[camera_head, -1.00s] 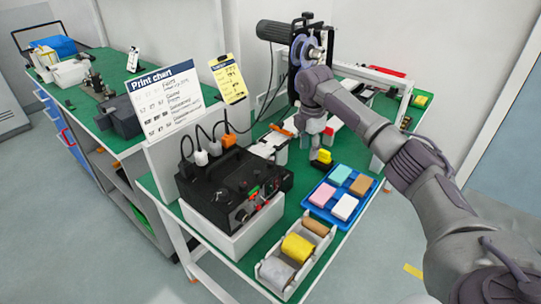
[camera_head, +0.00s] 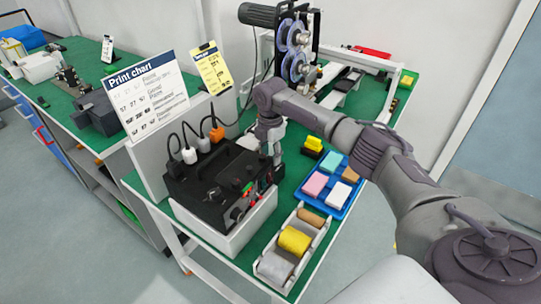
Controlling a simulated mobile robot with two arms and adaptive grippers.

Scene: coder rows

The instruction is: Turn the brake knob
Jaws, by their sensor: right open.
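The black control box (camera_head: 196,181) sits in a white tray on the green table. Several knobs, switches and coloured parts are on its top and front; which one is the brake knob is too small to tell. My right gripper (camera_head: 275,161) points down at the box's right rear edge, close to it; I cannot tell whether it touches. It is open, with nothing seen between its fingers. It hides part of the box's far right corner. My left gripper is not in view.
A blue tray (camera_head: 317,203) of coloured blocks and a yellow block (camera_head: 313,145) stand right of the box. A white holder with rolls (camera_head: 268,286) is in front. Black cables and plugs rise behind the box. A machine with reels (camera_head: 296,66) stands at the back.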

